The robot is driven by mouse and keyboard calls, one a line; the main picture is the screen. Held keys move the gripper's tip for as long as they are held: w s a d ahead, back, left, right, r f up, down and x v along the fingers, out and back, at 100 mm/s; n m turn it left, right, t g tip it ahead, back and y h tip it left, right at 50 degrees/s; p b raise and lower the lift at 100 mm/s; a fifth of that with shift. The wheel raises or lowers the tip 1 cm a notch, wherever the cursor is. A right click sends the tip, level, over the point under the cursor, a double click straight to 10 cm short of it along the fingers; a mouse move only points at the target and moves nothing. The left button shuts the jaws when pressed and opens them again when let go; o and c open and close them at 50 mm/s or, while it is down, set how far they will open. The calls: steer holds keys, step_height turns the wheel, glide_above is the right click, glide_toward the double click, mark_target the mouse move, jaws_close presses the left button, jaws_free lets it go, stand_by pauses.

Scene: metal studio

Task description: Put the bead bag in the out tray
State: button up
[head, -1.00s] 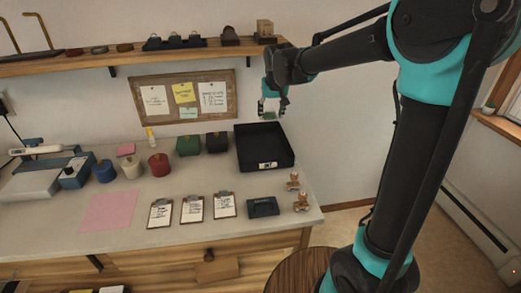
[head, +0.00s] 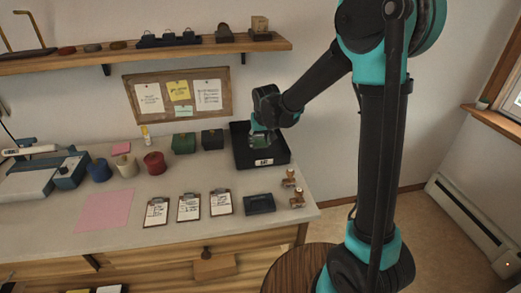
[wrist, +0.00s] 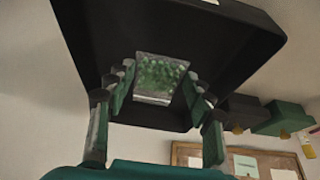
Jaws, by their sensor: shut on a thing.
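The bead bag (wrist: 158,76), a clear bag of green beads, sits between the fingers of my gripper (head: 260,142). The gripper is shut on it. In the wrist view the fingers stand on both sides of the bag, with the black tray (wrist: 95,40) behind it. In the head view the out tray (head: 281,158) is a black open box with a white label on its front wall, at the back right of the bench. My gripper is over the tray's left part. I cannot tell whether the bag touches the tray floor.
A green box (head: 184,143) and a black box (head: 212,139) stand left of the tray. A small dark pad (head: 260,204) and wooden stamps (head: 290,177) are in front of it. A wall shelf (head: 150,50) and a notice board (head: 225,106) are behind.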

mark_target(261, 147)
steer(key=shift+f, duration=2.15)
steer(key=shift+f, duration=0.1)
steer(key=o, duration=1.1)
steer(key=v, duration=1.2)
steer(key=s+d+f+m, duration=0.1)
steer(key=s+d+f, duration=0.2)
steer(key=s+d, duration=0.4)
steer(key=s+d+f+m, duration=0.1)
steer(key=s+d+f, duration=0.2)
steer(key=s+d, duration=0.4)
steer(key=s+d+f+m+h, duration=0.1)
steer(key=s+d+f, duration=0.3)
steer(key=s+d, duration=0.3)
steer(key=shift+s+d, duration=0.2)
steer(key=shift+d, duration=2.05)
